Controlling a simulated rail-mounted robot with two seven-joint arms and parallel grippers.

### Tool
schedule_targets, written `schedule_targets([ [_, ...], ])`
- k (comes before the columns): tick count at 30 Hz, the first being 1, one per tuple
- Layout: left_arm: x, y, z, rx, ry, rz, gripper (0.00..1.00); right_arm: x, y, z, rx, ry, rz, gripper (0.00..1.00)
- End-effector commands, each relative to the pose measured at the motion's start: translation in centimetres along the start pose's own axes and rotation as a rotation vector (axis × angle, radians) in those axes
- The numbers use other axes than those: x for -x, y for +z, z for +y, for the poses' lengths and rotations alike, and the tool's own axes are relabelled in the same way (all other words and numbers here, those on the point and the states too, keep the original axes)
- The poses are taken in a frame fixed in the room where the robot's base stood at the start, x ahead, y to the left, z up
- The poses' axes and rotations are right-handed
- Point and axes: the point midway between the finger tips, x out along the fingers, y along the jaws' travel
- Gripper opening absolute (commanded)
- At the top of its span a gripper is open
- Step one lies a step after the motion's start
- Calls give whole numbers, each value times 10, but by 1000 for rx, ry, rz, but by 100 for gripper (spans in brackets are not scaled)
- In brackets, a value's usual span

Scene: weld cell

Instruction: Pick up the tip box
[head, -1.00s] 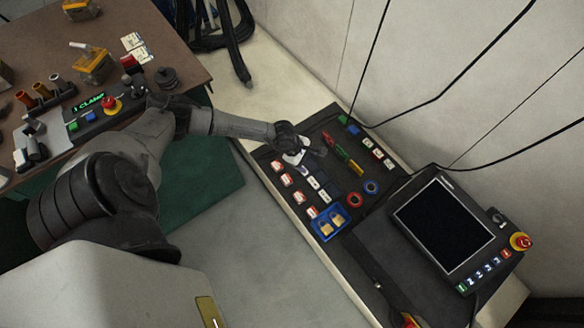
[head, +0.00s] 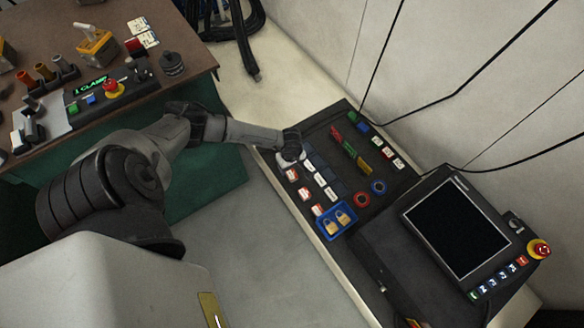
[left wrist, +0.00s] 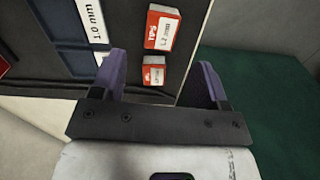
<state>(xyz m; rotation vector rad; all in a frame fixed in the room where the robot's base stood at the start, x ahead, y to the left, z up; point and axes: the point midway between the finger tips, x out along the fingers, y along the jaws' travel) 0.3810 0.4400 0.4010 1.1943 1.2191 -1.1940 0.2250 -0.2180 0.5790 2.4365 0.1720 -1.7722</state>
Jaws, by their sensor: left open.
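Red-and-white tip boxes stand in a row along the left edge of the dark tray, one of them (head: 291,175) just below my left gripper (head: 290,155) in the head view. In the left wrist view, a small tip box (left wrist: 153,71) lies between the open purple fingers of my left gripper (left wrist: 160,65), closer to the left finger. Its print is too small to read. A larger-looking box marked "TIPS 1.2 mm" (left wrist: 162,28) stands just beyond it. The gripper hides the far end of the row in the head view. My right gripper is not in view.
A blue tray with padlocks (head: 337,220), red and blue rings (head: 362,199) and a screen (head: 457,228) are further along the console. A dark slot marked "1.0 mm" (left wrist: 97,30) is beside the boxes. A brown workbench (head: 60,20) stands at left.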

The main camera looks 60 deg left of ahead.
Motion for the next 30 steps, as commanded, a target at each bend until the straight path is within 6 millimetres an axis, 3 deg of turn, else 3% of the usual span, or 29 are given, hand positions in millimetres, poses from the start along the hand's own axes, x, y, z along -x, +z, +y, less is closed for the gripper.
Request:
schedule_targets([
  [11, -18, 0, 0, 2, -1, -1, 68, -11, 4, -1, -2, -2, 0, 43],
  [21, -59, -3, 0, 3, -2, -2, 68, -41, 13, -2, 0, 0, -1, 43],
  [30, -60, -3, 0, 1, 0, -1, 68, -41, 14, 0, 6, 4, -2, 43],
])
